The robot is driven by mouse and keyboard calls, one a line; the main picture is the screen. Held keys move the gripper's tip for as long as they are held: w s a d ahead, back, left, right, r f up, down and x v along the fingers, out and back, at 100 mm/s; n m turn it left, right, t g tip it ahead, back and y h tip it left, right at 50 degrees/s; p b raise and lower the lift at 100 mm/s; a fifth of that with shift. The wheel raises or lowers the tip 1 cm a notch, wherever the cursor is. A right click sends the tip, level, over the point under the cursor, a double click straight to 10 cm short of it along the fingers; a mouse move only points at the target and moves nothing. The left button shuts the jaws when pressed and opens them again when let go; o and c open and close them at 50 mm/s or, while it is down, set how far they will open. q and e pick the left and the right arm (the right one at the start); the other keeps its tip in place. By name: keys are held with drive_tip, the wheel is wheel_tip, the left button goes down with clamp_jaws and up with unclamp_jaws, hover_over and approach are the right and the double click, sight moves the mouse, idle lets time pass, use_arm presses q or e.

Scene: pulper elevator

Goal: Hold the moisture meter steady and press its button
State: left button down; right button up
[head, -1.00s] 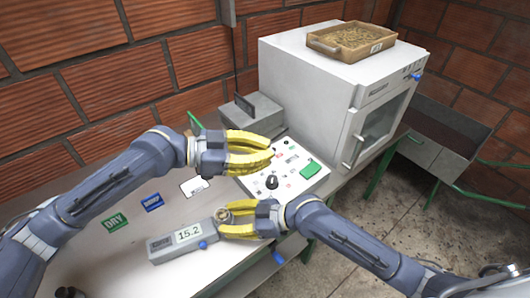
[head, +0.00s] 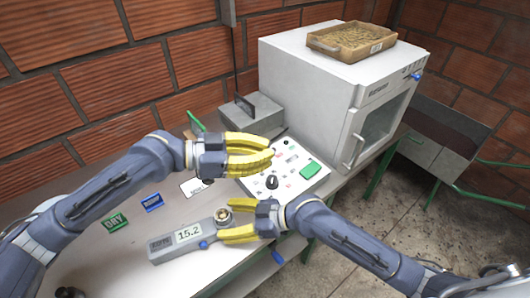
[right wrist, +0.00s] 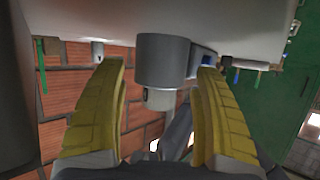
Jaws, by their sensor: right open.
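The moisture meter (head: 180,241) is a grey box on the table with a display reading 15.2. It has a round cup (head: 222,215) at its right end and a blue knob on its front side. My right gripper (head: 240,219) is open, with its fingertips around the cup end. The right wrist view shows its yellow fingers (right wrist: 160,110) apart, with a grey cylinder (right wrist: 163,60) between them, touching neither visibly. I cannot make out the meter's button.
A white control panel (head: 285,180) with a black knob and green button lies behind the grippers. A white oven (head: 340,85) carries a wooden tray (head: 350,44) of grain. A green DRY tag (head: 116,221) and a blue tag (head: 152,203) lie left of the meter.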

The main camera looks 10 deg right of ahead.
drive_tip(key=shift+v, duration=6)
